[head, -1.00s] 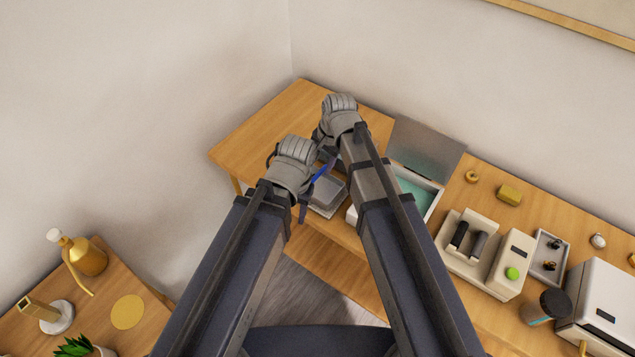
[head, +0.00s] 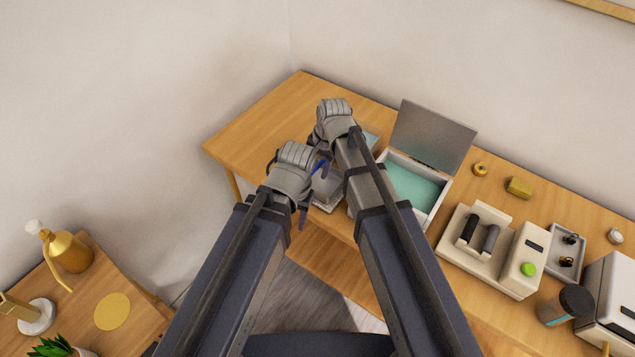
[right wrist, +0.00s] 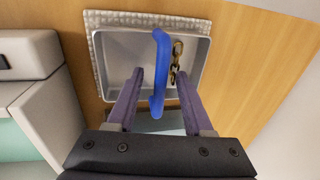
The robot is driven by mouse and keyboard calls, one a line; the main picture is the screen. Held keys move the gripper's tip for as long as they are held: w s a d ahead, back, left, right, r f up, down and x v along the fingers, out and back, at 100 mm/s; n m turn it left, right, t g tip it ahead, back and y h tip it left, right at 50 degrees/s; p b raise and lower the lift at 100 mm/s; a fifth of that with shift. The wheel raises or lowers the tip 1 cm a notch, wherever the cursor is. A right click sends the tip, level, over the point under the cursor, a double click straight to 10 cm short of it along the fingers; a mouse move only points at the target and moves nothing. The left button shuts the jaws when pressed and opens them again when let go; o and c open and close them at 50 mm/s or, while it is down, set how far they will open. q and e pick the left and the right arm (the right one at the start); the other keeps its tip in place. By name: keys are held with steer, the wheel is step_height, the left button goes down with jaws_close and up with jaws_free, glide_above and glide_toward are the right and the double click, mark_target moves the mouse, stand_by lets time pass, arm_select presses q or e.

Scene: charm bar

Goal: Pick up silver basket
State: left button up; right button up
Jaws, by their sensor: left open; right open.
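The silver basket (right wrist: 116,62) is a shallow grey metal tray with a blue arched handle (right wrist: 159,85) and a gold chain (right wrist: 176,62) inside. In the head view the basket (head: 327,188) is partly hidden by my arms. My right gripper (right wrist: 159,73) is open, with one purple finger on each side of the blue handle; I cannot tell whether either touches it. My left gripper (head: 297,170) is open, just left of the basket in the head view; its fingers are mostly hidden.
The basket sits on a grey textured mat (right wrist: 96,20) on the wooden table. A white box (head: 410,190) with a raised grey lid (head: 435,135) stands to its right. A white device (head: 517,262) stands farther right. The table's far left corner is clear.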

jaws_close()
stand_by(0.4)
